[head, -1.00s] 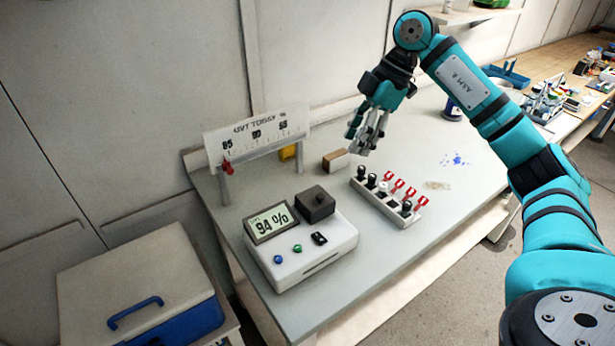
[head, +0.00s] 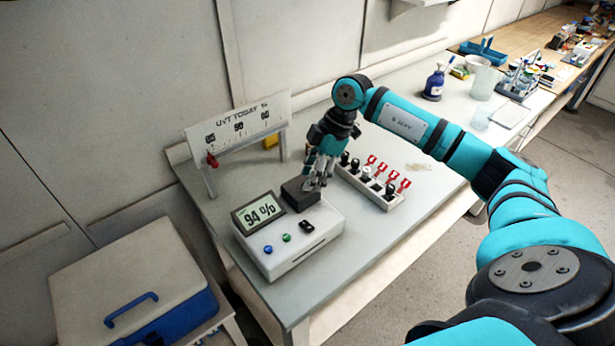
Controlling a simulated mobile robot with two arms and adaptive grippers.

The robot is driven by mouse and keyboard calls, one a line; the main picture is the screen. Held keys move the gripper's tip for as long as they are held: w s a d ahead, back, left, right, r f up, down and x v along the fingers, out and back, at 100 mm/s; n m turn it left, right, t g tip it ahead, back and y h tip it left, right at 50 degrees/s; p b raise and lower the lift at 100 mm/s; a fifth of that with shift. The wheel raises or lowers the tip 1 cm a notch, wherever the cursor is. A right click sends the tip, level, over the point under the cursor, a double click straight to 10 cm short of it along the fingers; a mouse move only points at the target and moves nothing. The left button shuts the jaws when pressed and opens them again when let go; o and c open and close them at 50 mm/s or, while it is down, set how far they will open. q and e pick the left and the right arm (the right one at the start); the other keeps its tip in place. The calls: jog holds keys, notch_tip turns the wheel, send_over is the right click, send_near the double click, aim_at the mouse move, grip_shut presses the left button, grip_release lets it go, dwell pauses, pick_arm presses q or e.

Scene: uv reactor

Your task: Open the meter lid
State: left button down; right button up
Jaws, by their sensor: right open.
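The meter (head: 310,245) is a white box on the grey table, with a screen (head: 259,212) reading 94 %. Its lid (head: 297,196) is a small dark block on the top, right of the screen, and looks closed. My right gripper (head: 316,183) is open and points down at the right rear edge of the lid. Its fingertips overlap the lid's right side in the picture; I cannot tell whether they touch it. My left gripper is not in view.
A rack of black-capped vials and red clips (head: 392,199) stands just right of the meter. A gauge board (head: 238,123) stands behind it. A cool box with a blue handle (head: 132,310) is at the lower left. The table's front right is clear.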

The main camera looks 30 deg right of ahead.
aim_at(301, 189)
jog(key=shift+a+f, duration=0.25)
jog(key=shift+f, duration=0.3)
jog(key=shift+w+a+f, duration=0.15)
jog(key=shift+f, duration=0.45)
jog(key=shift+a, duration=0.1)
grip_shut()
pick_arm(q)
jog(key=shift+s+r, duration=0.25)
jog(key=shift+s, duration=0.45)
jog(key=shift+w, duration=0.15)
